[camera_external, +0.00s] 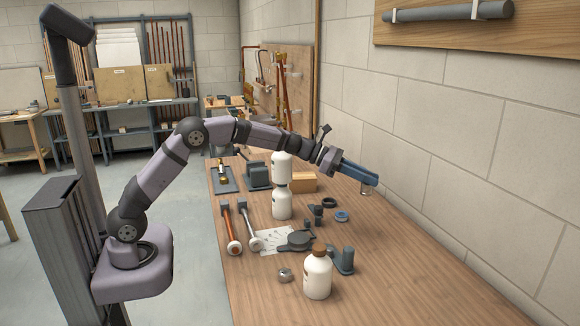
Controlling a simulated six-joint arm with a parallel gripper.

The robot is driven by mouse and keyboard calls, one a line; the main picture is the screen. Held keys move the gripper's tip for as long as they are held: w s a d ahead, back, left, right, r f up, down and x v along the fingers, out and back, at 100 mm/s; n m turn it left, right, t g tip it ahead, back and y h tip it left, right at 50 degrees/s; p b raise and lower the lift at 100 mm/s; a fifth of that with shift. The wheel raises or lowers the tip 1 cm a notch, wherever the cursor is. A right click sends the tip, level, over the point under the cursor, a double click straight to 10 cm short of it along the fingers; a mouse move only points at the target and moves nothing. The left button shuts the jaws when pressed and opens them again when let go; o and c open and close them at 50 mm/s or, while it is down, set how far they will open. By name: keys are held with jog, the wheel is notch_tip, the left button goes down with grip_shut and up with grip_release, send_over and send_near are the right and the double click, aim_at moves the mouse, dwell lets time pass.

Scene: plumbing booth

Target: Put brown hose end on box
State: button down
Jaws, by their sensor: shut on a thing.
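My gripper (372,179) reaches out over the right side of the bench, beyond the box, with its blue fingers closed. A small grey metallic piece (365,190) shows right under the fingertips; its details are too small to make out. A brown hose-like piece with a pale round end (228,225) lies on the left part of the bench, well away from my gripper. A tan box (304,182) stands on the bench behind the white bottles, left of my gripper and below my forearm. Nothing is visible on its top, though a bottle hides its left part.
White bottles (282,203) stand mid-bench, and a brown-capped bottle (318,275) stands in front. A grey hose-like piece (248,225), dark fittings (296,240), a blue ring (342,216) and a vise (257,175) are spread around. The bench's right front (420,275) is clear; a block wall borders it.

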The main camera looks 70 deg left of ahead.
notch_tip(320, 180, up, 5)
jog(key=shift+r, duration=0.1)
jog(key=s+a+n+t+y+p, duration=0.1)
jog(key=a+n+t+y+p, duration=0.2)
jog(key=a, duration=1.6)
jog(key=n+y+p, duration=0.2)
jog(key=n+y, duration=0.2)
jog(key=y, duration=0.1)
send_over(297, 179)
notch_tip(297, 179, down, 4)
jog(key=f, duration=0.1)
jog(key=shift+g, duration=0.3)
jog(key=shift+f+p, duration=0.65)
jog(key=shift+f, duration=4.65)
jog(key=shift+f+b, duration=0.25)
jog(key=shift+b, duration=0.05)
jog(key=c, duration=1.6)
grip_release()
jog(key=shift+r, duration=0.1)
jog(key=shift+r+p, duration=0.15)
jog(key=shift+p, duration=0.15)
